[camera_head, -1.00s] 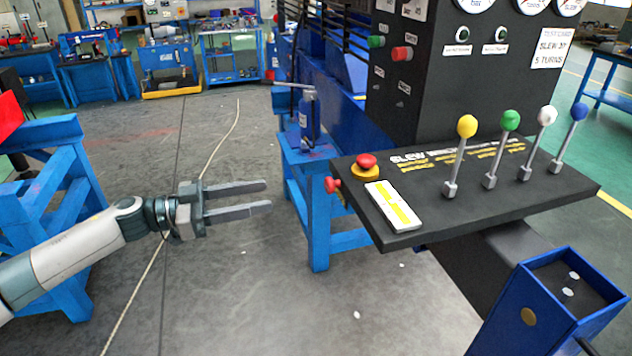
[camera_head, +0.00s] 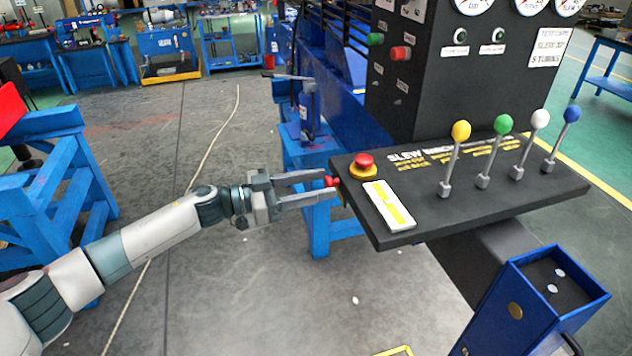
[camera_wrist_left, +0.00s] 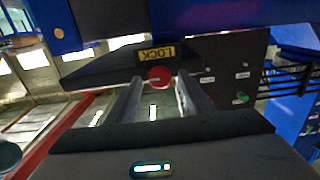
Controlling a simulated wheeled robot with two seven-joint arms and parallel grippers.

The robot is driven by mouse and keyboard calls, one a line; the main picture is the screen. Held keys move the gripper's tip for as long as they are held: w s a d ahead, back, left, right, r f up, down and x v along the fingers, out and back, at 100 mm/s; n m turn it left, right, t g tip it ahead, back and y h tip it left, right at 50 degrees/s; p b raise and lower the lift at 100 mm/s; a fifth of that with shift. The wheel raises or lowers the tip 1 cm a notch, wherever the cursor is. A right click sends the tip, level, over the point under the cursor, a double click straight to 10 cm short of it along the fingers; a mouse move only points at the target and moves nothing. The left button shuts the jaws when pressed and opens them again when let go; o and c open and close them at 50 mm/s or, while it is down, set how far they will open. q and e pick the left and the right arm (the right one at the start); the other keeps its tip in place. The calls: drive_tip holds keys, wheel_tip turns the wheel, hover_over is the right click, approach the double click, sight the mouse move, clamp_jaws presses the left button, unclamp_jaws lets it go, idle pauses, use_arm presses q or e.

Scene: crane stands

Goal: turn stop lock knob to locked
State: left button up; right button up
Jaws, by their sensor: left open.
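The stop lock knob (camera_head: 332,181) is a small red knob on the left edge of the black control panel (camera_head: 470,205). In the left wrist view the red knob (camera_wrist_left: 160,76) sits just beyond and between the fingertips, beside a yellow label reading LOCK (camera_wrist_left: 157,54). My left gripper (camera_head: 326,183) is open, its two fingers pointing right with their tips at the knob. The gripper also shows in the left wrist view (camera_wrist_left: 157,88). I cannot tell whether a finger touches the knob. My right gripper is not in view.
A red mushroom button (camera_head: 363,164) on a yellow base stands on the panel near the knob. Levers with yellow (camera_head: 460,131), green, white and blue balls stand farther right. A blue bench (camera_head: 318,215) is behind the gripper.

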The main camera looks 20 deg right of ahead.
use_arm(q)
drive_tip(key=c, duration=1)
